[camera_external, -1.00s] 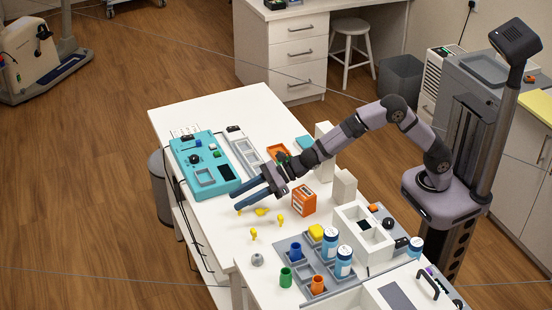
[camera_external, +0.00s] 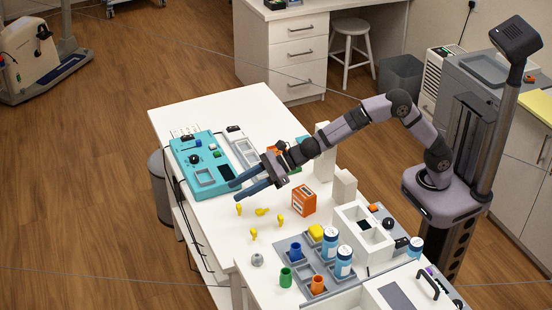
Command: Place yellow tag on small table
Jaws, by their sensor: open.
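Several small yellow pieces, which look like the tags, lie on the white table (camera_external: 222,262): one at the left (camera_external: 238,209), one lying flat (camera_external: 262,212), one at the right (camera_external: 280,220) and one nearest the front (camera_external: 253,234). My gripper (camera_external: 235,191) is open, with its two blue fingers pointing left. It is up and behind the yellow pieces, beside the teal panel, and nothing shows between the fingers. I cannot tell which surface is the small table.
The teal panel (camera_external: 188,153) is at the table's left. An orange box (camera_external: 304,200) stands right of the yellow pieces. A grey tray (camera_external: 293,262) with cups and blue bottles (camera_external: 330,242) is in front.

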